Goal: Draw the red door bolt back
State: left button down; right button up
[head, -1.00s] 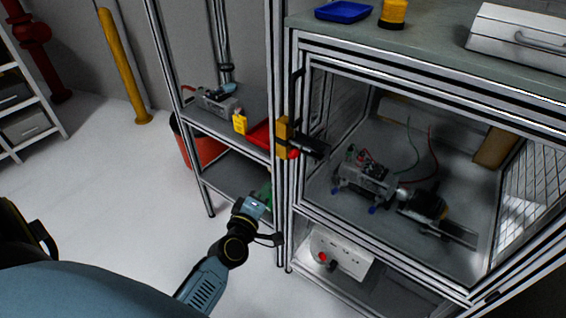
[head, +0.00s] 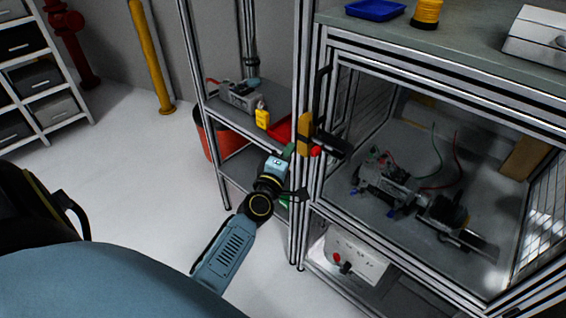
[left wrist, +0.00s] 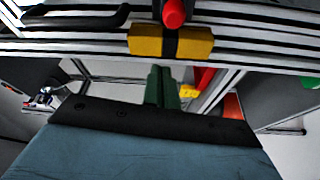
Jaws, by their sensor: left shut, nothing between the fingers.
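The red door bolt (head: 316,152) shows as a small red knob at the yellow block (head: 304,133) on the aluminium frame of the enclosure door. In the left wrist view the red knob (left wrist: 174,12) stands over the dark gap between the yellow blocks (left wrist: 197,42). My left gripper (head: 290,151) is just left of and slightly below the yellow block in the head view. Its green fingers (left wrist: 161,88) are together and empty, apart from the knob as seen in the wrist view. My right gripper is not in view.
A shelf left of the door holds a red tray (head: 281,127), a yellow item (head: 262,118) and grey equipment (head: 238,95). A dark handle (head: 320,92) is on the door frame. A motor rig (head: 388,185) sits inside the enclosure. Floor at left is open.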

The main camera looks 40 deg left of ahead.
pick_arm(q)
jog(key=x, duration=0.3)
jog(key=shift+w+a, duration=0.15)
jog(key=shift+w, duration=0.2)
jog(key=shift+s+d+f, duration=0.15)
jog(key=shift+d+f, duration=0.05)
jog(key=shift+d, duration=0.8)
jog(key=shift+s+d+f, duration=0.1)
jog(key=shift+d+f, duration=0.1)
jog(key=shift+d, duration=0.8)
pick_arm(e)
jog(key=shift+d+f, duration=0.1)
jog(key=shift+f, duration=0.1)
